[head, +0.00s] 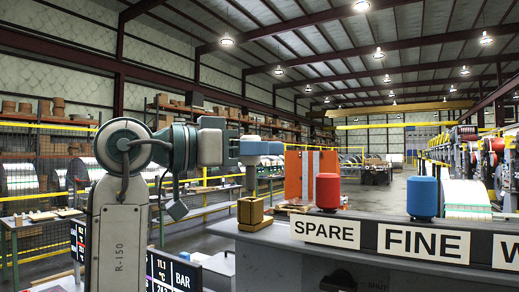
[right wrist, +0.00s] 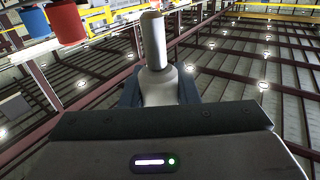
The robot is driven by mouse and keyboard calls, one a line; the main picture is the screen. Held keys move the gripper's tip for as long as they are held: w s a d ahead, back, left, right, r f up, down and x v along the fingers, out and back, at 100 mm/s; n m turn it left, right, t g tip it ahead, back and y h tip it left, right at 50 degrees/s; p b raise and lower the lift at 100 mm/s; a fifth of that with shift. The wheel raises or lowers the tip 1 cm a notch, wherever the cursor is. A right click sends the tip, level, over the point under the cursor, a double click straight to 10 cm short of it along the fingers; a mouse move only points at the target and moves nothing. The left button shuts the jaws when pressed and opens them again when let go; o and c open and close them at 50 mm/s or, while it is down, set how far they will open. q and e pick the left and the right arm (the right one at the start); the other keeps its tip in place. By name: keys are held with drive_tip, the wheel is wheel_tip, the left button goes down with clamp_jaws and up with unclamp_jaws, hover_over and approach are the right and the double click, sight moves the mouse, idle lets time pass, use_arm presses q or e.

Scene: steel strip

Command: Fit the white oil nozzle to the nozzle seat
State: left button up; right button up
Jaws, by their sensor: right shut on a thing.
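My right gripper (head: 272,148) is raised level in the left half of the head view, above the near end of the grey bench. In the right wrist view its dark blue fingers (right wrist: 160,92) are shut on the white oil nozzle (right wrist: 154,42), a pale shaft with a wider, rounded base. The nozzle sticks out past the fingers and touches nothing else there. My left gripper is not in view.
A brass block (head: 250,212) sits at the bench's left end, below the gripper. A red cylinder (head: 327,191) and a blue cylinder (head: 422,197) stand behind the SPARE (head: 325,232) and FINE (head: 423,243) labels. An orange panel (head: 311,175) stands beyond. A dark display (head: 172,280) is low left.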

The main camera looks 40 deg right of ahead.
idle(0.3)
drive_tip(key=shift+f+b, duration=2.15)
drive_tip(key=shift+f, duration=0.2)
drive_tip(key=o, duration=1)
drive_tip(key=shift+o, duration=0.2)
